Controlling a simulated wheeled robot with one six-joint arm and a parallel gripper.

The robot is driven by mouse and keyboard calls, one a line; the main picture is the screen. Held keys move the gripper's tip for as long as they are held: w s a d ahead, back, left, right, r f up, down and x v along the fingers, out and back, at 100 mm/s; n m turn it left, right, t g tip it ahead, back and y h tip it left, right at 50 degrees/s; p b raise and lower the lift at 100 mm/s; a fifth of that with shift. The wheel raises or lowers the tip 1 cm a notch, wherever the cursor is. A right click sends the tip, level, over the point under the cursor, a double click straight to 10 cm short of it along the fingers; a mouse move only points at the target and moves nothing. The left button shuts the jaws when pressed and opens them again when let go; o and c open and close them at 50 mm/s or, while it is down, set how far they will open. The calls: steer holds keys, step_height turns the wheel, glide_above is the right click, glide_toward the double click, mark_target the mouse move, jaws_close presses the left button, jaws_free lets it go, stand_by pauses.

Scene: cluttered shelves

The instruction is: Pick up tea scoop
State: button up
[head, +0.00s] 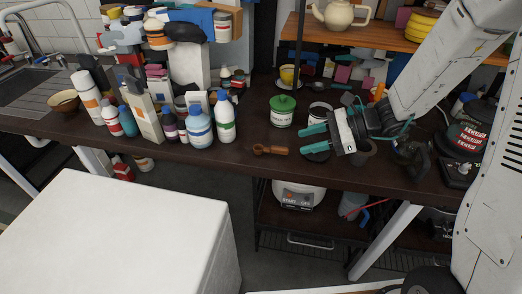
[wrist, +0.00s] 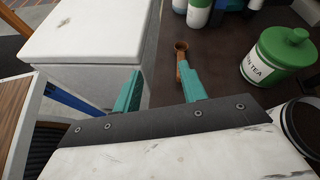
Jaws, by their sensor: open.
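The brown wooden tea scoop (head: 270,151) lies on the dark counter (head: 235,165) near its front edge, its bowl end to the left. My gripper (head: 306,140) is open and empty, to the right of the scoop and apart from it in the head view. In the wrist view, my gripper's teal fingers (wrist: 160,74) are spread wide. The scoop (wrist: 181,49) shows there just beyond the right finger, which partly hides its handle.
A green-lidded tea canister (head: 282,111) stands behind the scoop, with an open canister (head: 319,111) beside it. Several bottles (head: 199,127) crowd the counter to the left. A white block (head: 120,235) stands in front, across a gap.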

mark_target(279, 147)
steer(key=w+f+m, duration=0.1)
steer(key=f, duration=0.1)
steer(key=w+d+f+m+t, duration=0.1)
steer(key=m, duration=0.1)
steer(key=shift+w+f+t, duration=0.3)
steer(key=shift+w+f, duration=0.1)
steer(key=shift+w+a+f+y, duration=0.1)
steer(key=shift+a+f+y, duration=0.1)
steer(key=shift+a+y, duration=0.1)
steer(key=x, duration=0.7)
steer(key=shift+r, duration=0.15)
steer(key=shift+c, duration=0.3)
jaws_close()
